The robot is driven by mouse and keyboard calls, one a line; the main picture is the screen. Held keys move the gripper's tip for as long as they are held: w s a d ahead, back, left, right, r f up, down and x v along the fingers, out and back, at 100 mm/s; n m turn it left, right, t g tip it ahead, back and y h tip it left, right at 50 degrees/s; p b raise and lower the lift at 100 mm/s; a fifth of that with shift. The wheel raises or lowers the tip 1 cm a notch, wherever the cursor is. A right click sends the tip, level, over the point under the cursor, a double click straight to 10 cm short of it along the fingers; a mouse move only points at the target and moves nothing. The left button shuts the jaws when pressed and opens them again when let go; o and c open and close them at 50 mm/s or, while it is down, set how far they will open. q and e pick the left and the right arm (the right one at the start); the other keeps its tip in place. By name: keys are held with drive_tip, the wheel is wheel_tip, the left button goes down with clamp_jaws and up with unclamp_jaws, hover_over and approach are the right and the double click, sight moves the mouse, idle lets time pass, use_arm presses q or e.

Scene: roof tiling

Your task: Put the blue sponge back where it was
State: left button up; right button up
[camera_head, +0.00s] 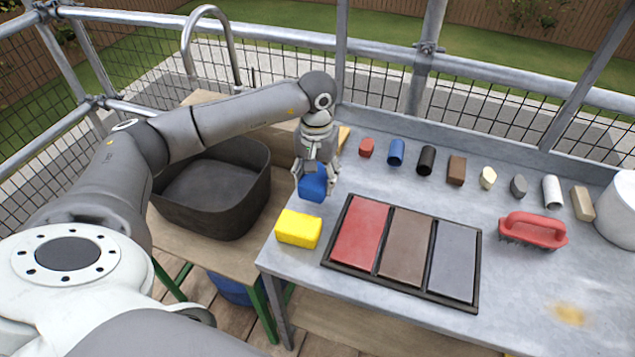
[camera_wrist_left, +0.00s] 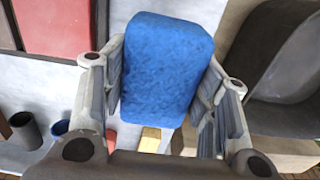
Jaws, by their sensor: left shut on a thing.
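The blue sponge (camera_head: 313,184) is between the fingers of my left gripper (camera_head: 316,178), near the left edge of the metal table (camera_head: 400,318). In the left wrist view the blue sponge (camera_wrist_left: 164,68) fills the space between the two fingers of my left gripper (camera_wrist_left: 163,90), which is shut on it. I cannot tell whether its underside touches the table. A yellow sponge (camera_head: 298,229) lies on the table just in front of it. My right gripper is not in view.
A dark basin (camera_head: 225,205) stands left of the table. A tray with red, brown and grey panels (camera_head: 360,232) lies to the right. Several small blocks and cylinders, including a blue cylinder (camera_head: 396,152), line the back. A red-handled brush (camera_head: 532,230) lies farther right.

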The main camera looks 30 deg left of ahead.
use_arm(q)
drive_tip(key=shift+w+a+f, duration=0.2)
drive_tip(key=shift+w+f, duration=0.2)
drive_tip(key=shift+f, duration=0.1)
drive_tip(key=shift+w+a+f, duration=0.15)
drive_tip(key=shift+w+f, duration=0.2)
drive_tip(key=shift+f, duration=0.15)
wheel_tip(320, 180, down, 2)
drive_tip(key=shift+s+f+p, duration=0.1)
drive_tip(key=shift+f+p, duration=0.1)
drive_tip(key=shift+p, duration=0.55)
drive_tip(key=shift+f, duration=0.25)
drive_tip(key=shift+f+b, duration=0.25)
drive_tip(key=shift+b, duration=0.1)
drive_tip(key=o, duration=1.2)
drive_tip(key=shift+r, duration=0.1)
drive_tip(key=shift+c, duration=0.2)
drive_tip(key=shift+r+p, duration=0.2)
drive_tip(key=shift+p, duration=0.1)
wheel_tip(320, 180, up, 12)
drive_tip(key=shift+b, duration=1.15)
